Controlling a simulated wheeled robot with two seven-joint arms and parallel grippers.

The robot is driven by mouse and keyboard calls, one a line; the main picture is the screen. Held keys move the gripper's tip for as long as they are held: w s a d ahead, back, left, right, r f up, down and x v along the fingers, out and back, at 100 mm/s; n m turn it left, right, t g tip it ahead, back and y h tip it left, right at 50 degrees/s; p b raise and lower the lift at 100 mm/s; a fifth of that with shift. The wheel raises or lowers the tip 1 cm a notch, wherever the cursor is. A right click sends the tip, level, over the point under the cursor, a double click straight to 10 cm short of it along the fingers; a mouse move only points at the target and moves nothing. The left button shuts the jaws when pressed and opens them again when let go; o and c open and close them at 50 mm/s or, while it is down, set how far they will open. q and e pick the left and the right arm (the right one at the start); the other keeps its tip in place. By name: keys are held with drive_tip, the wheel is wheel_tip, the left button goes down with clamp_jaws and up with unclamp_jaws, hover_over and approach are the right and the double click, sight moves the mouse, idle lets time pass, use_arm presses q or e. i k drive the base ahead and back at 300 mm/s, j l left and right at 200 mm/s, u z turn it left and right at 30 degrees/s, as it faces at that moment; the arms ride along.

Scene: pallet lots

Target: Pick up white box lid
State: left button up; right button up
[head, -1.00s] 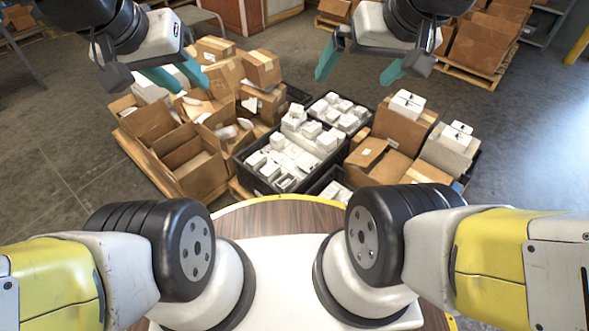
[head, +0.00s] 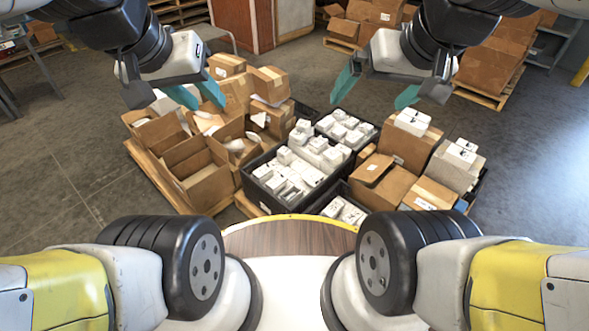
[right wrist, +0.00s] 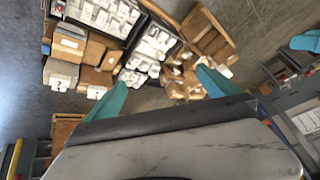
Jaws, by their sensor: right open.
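Several small white boxes (head: 286,178) fill the black crates at the centre of the head view. More white boxes stand on the right: one (head: 412,121) on a brown carton and one (head: 460,152) on a pale carton. I cannot tell which white piece is the box lid. My left gripper (head: 198,96) hangs above the brown cartons on the left, its teal fingers apart and empty. My right gripper (head: 376,92) is open and empty above and behind the crates. Its teal fingers also show in the right wrist view (right wrist: 160,92), with the crates beyond them.
Open brown cartons (head: 198,178) crowd a pallet on the left. A black crate rim (head: 262,207) borders the white boxes. Brown cartons (head: 380,185) stand close on the right. Loaded pallets (head: 490,65) and a shelf (head: 545,55) stand behind. Grey floor is clear at both sides.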

sight(308, 178)
drive_tip(key=i+j+z, duration=0.1)
drive_tip(key=i+j, duration=1.4)
drive_tip(key=j, duration=0.2)
drive_tip(key=l+z, duration=0.05)
